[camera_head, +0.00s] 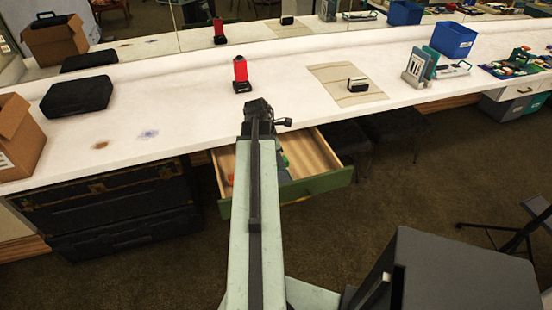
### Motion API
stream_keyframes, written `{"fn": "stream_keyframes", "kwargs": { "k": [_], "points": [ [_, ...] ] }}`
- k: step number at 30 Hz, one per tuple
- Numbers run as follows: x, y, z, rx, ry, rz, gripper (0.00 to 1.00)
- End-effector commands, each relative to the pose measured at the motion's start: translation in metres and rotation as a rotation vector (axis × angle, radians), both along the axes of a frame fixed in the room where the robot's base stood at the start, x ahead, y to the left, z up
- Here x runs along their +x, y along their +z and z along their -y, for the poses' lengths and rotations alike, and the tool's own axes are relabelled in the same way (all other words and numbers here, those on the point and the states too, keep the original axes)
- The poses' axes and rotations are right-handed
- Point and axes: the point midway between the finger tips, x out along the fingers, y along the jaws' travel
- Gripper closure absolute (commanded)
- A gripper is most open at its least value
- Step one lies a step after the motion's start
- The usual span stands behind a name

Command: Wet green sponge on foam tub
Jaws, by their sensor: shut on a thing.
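My gripper (260,106) is at the far end of my arm, over the front edge of the counter and just behind an open drawer. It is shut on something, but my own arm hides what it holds. I cannot make out a green sponge for certain. A small dark-and-pale block (357,84) sits on a beige mat (341,99) to the right of my gripper; I cannot tell whether it is the foam tub.
A red cylinder with a black base (240,72) stands behind my gripper. The open drawer (322,165) holds small green and red items. A black case (77,96) and cardboard box (17,137) are left; a blue bin (452,40) is right. The counter left of centre is mostly clear.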

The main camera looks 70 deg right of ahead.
Motion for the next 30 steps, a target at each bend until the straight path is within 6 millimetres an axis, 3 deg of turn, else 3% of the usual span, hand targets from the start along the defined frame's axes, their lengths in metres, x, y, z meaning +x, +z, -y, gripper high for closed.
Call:
{"fn": "stream_keyframes", "kwargs": {
  "k": [15, 30],
  "points": [
    [0.002, -0.057, -0.001, 0.000, 0.003, 0.000, 0.93],
    [0.002, -0.058, -0.001, 0.000, 0.004, 0.000, 0.93]
  ]
}}
